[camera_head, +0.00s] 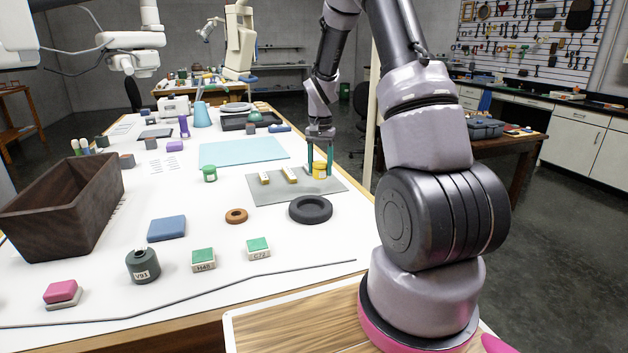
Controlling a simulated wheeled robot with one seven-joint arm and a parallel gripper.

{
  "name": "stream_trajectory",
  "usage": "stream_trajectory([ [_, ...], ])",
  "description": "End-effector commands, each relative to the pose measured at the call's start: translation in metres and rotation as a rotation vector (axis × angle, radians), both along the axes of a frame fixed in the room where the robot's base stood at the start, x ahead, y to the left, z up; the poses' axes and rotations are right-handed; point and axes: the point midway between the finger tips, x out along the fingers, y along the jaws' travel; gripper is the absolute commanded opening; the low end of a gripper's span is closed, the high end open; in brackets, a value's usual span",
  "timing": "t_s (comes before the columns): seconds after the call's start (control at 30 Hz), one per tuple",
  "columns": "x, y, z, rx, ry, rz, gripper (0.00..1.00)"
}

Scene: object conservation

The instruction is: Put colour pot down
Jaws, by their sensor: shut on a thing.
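My gripper (320,156) points down with its teal fingers on either side of a small yellow colour pot (320,171). It is shut on this pot, and the fingers partly cover it. The pot is upright over the back right part of a grey mat (275,196). I cannot tell whether its base touches the mat. Two small cream-and-yellow blocks (290,174) lie on the mat to the left of the pot. A green pot with a white band (209,174) stands on the white table left of the mat.
A black ring (310,210) lies at the mat's front edge. A light blue sheet (243,152) lies behind the mat. A brown bin (66,200), a blue block (167,228) and a dark jar (143,266) stand to the left. A thin dark rod (200,306) lies along the front.

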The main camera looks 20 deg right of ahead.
Motion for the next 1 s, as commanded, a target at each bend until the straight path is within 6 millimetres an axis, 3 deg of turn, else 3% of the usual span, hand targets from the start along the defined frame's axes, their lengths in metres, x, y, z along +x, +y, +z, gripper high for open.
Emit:
stream_trajectory([
  [0.37, 0.0, 0.001, -0.041, 0.001, 0.001, 0.001, 0.01],
  [0.73, 0.0, 0.0, -0.046, 0.0, 0.0, 0.001, 0.01],
  [0.77, 0.0, 0.0, -0.045, 0.001, -0.001, 0.001, 0.71],
  [0.8, 0.0, 0.0, -0.045, 0.001, -0.001, 0.001, 0.86],
  [1.0, 0.0, 0.0, -0.045, 0.0, -0.001, 0.001, 0.89],
])
